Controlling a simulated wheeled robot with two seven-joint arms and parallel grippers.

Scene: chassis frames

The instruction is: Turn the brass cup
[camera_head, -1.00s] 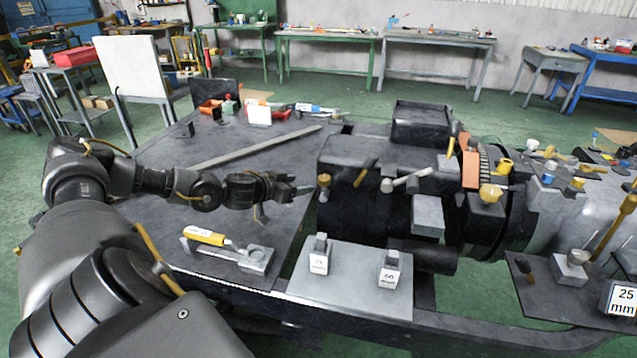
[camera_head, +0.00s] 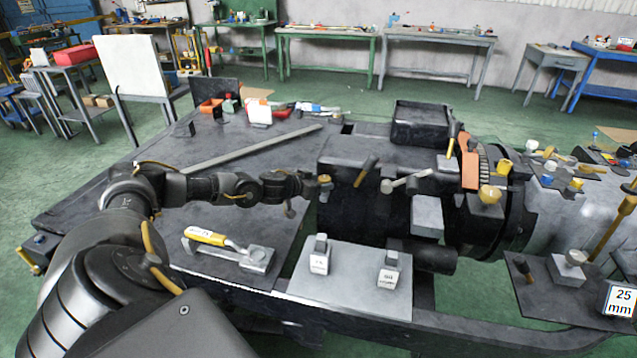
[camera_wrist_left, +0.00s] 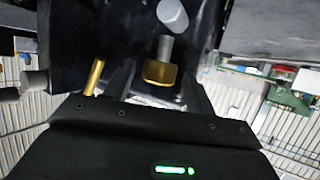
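The brass cup (camera_head: 325,181) is a small brass-coloured fitting at the left end of the dark machine block. In the left wrist view it shows as a faceted brass piece (camera_wrist_left: 160,73) on a grey stem. My left gripper (camera_head: 309,184) is right at the cup, level with it, coming from the left. In the left wrist view my gripper's two dark fingers (camera_wrist_left: 158,88) stand apart, one on each side of the cup, with gaps visible. Contact is not clear. A slim brass pin (camera_wrist_left: 94,77) stands left of the fingers. My right gripper is not in view.
The dark machine block (camera_head: 352,215) fills the space right of the gripper, with levers (camera_head: 405,180) on its front. A yellow-handled tool (camera_head: 208,237) lies on the dark table nearer me. A grey plate (camera_head: 348,283) with two labelled blocks stands below the machine.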

